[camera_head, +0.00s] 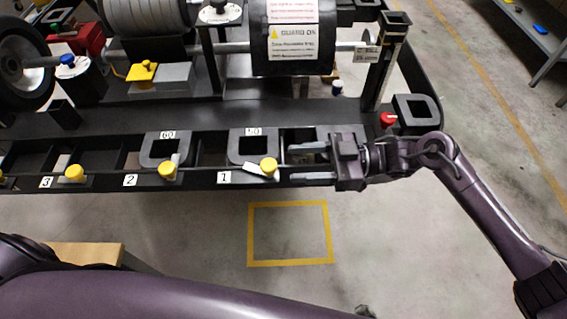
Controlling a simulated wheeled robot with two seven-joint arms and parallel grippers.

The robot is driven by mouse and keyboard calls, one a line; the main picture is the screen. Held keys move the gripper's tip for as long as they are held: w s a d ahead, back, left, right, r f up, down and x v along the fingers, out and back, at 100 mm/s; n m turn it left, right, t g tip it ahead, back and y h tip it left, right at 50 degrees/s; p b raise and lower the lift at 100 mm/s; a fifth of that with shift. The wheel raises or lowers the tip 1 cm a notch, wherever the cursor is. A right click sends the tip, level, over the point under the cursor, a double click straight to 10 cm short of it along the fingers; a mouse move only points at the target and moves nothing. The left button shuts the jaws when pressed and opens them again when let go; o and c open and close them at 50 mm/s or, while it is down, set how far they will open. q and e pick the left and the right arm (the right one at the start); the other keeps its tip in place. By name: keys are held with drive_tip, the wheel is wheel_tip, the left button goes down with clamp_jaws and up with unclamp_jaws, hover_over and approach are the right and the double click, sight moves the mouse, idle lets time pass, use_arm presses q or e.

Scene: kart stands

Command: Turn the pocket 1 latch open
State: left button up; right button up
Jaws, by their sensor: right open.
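The pocket 1 latch has a yellow knob (268,165) with a pale bar (256,170) reaching left from it, slightly tilted, on the front rail beside the label 1 (224,178). A dark U-shaped piece (254,147) marked 50 sits behind it. My right gripper (307,163) is open and empty, just right of the knob. Its two fingers point left, one behind the other, apart from the knob. My left arm crosses the bottom of the view, and its gripper is out of view.
Latches with yellow knobs stand at pocket 2 (167,170) and pocket 3 (75,173). A red knob (388,120) is behind my right arm. A guarded drum (292,45) stands at the back. Floor with a yellow taped square (290,263) lies in front.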

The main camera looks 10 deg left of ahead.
sight(272, 167)
drive_tip(key=shift+w+d, duration=0.15)
drive_tip(key=shift+d, duration=0.3)
drive_tip(key=shift+o, duration=0.2)
drive_tip(key=s+m+t+p, duration=0.1)
drive_tip(key=m+t+p, duration=0.2)
drive_tip(key=t+p, duration=0.1)
drive_tip(key=s+a+m+t+h+p, duration=0.1)
drive_tip(key=s+m+t+p, duration=0.1)
drive_tip(key=t+p, duration=0.3)
drive_tip(key=s+a+m+t+p, duration=0.1)
drive_tip(key=s+m+t+p, duration=0.1)
drive_tip(key=m+t+p, duration=0.2)
drive_tip(key=shift+a+r+t+p, duration=0.1)
drive_tip(key=shift+a+t+p, duration=0.1)
drive_tip(key=shift+t+p, duration=0.35)
drive_tip(key=p+x, duration=0.1)
drive_tip(key=x, duration=0.6)
drive_tip(key=shift+w+a+f+p, duration=0.1)
drive_tip(key=shift+a+f+p, duration=0.15)
drive_tip(key=shift+a+p, duration=0.05)
drive_tip(key=shift+c, duration=0.4)
